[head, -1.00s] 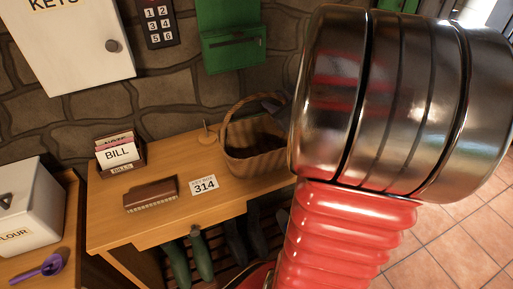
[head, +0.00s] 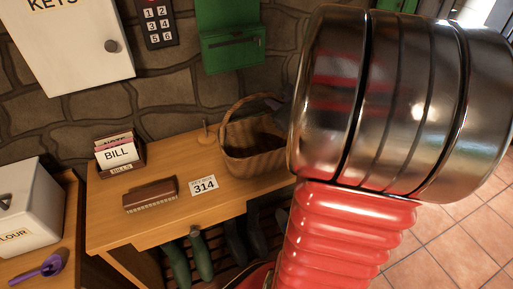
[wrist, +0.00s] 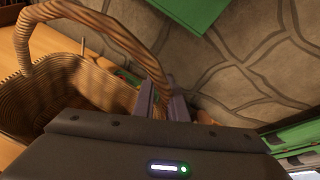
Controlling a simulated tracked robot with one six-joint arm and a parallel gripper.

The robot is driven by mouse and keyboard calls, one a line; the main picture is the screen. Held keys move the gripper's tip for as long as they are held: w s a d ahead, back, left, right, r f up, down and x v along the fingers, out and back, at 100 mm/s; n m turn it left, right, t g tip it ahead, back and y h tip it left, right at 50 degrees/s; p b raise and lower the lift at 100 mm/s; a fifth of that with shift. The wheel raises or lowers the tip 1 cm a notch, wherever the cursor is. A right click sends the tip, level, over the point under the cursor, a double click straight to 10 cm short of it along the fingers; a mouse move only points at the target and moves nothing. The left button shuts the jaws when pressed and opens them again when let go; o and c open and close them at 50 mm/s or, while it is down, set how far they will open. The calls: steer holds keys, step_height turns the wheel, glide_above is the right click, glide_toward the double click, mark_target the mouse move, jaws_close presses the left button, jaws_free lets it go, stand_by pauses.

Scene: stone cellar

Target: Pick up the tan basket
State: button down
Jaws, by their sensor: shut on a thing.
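The tan basket (head: 250,160) is wicker with an arched handle and stands at the back right of the wooden table, close to the wall. It looks slightly tilted; I cannot tell whether its base is clear of the table. In the head view my arm hides its right side and most of my gripper. In the wrist view the basket (wrist: 95,82) lies to the left, its handle arching across to the right. My gripper (wrist: 161,100) is shut on the right side of this handle, near the rim. The inside of the basket is dark and looks empty.
The wooden table (head: 120,220) also carries a bill holder (head: 118,153), a brown brush (head: 150,195), a 314 card (head: 203,185) and a small spindle (head: 207,134) close to the basket. A green wall box (head: 232,47) hangs above. Boots (head: 200,255) stand below.

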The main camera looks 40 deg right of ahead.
steer(key=shift+r, duration=0.1)
step_height(320, 180, up, 10)
stand_by(0.7)
stand_by(0.6)
